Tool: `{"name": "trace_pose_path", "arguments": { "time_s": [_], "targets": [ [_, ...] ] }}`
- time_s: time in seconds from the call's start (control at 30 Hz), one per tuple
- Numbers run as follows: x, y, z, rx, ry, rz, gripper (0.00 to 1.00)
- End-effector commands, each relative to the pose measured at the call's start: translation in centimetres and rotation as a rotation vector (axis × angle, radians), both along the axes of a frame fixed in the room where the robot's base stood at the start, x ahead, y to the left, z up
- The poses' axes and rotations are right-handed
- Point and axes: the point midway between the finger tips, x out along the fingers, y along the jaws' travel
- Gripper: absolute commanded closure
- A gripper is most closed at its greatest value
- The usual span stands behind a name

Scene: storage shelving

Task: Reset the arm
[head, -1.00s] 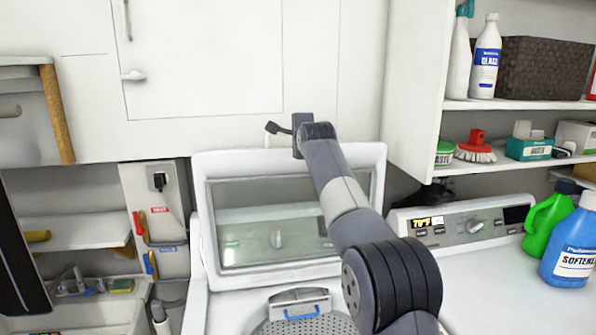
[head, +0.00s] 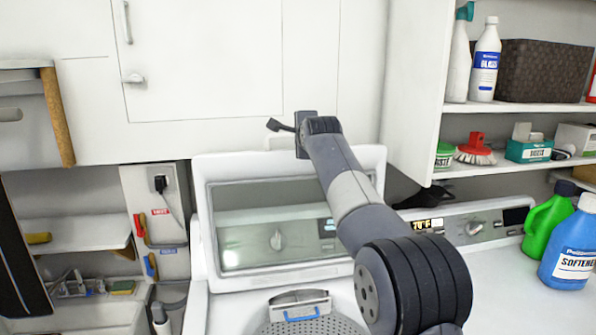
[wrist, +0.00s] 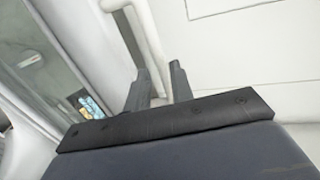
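My arm reaches up and forward from the lower right in the head view. My gripper (head: 274,125) is at the top edge of the washer's raised lid (head: 198,225), in front of the white cabinet wall. In the wrist view my gripper (wrist: 159,68) shows two dark fingers standing apart with a gap between them. A white bar-like edge (wrist: 148,35) appears in line with that gap; I cannot tell whether it touches a finger. I see no loose object held.
The washer's open drum (head: 315,328) is below the lid. The control panel (head: 485,222) is partly behind my arm. A green bottle (head: 546,222) and a blue softener bottle (head: 572,250) stand at right. Shelves with bottles and a dark basket (head: 545,70) are upper right.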

Motion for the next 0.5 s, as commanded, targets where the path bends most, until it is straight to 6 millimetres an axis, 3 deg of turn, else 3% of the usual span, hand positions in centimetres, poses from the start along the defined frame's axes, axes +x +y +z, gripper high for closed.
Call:
{"name": "trace_pose_path", "arguments": {
  "time_s": [0.2, 0.5],
  "targets": [
    [-1.7, -0.3, 0.3, 0.0, 0.0, 0.0, 0.78],
    [-1.9, -0.4, 0.5, 0.0, 0.0, 0.0, 0.78]
  ]
}}
